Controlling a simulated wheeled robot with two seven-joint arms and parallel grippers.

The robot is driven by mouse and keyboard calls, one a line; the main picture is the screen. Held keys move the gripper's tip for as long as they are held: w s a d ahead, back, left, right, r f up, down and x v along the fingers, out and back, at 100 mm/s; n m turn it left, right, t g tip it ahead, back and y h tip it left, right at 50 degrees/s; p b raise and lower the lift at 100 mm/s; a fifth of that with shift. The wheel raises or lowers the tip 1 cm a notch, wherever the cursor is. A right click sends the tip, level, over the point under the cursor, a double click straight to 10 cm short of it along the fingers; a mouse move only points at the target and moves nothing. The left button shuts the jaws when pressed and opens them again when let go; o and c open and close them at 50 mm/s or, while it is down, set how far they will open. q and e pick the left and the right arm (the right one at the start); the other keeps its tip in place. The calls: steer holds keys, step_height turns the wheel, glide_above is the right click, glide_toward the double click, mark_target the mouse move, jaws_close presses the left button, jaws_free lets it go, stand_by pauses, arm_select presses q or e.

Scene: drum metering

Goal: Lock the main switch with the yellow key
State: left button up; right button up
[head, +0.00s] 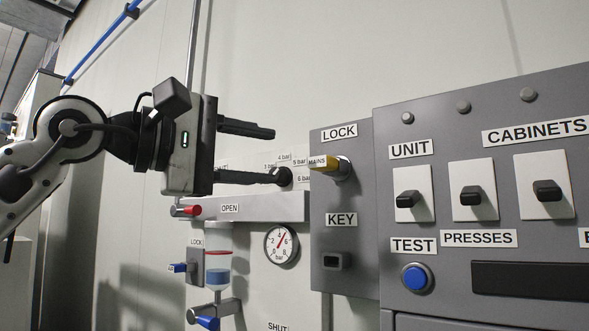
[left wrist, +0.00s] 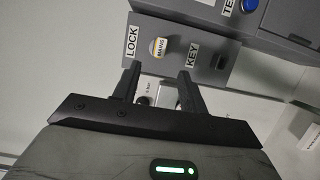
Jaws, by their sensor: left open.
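The yellow key (head: 326,164) with a MAINS tag sits at the silver lock barrel under the LOCK label on the grey switch box (head: 325,292). In the left wrist view the fingertips of the left gripper (left wrist: 160,71) lie apart, short of the box. A dark holder (head: 335,261) sits below the KEY label. My right gripper is not in view.
A grey panel (head: 450,120) with several black switches and a blue TEST button (head: 416,278) stands right of the box.

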arm_select(q)
steer(key=v, duration=0.6)
steer(key=shift+s+a+b, duration=0.2)
steer(key=shift+a+b, duration=0.1)
steer(key=shift+b, duration=0.05)
stand_by(0.6)
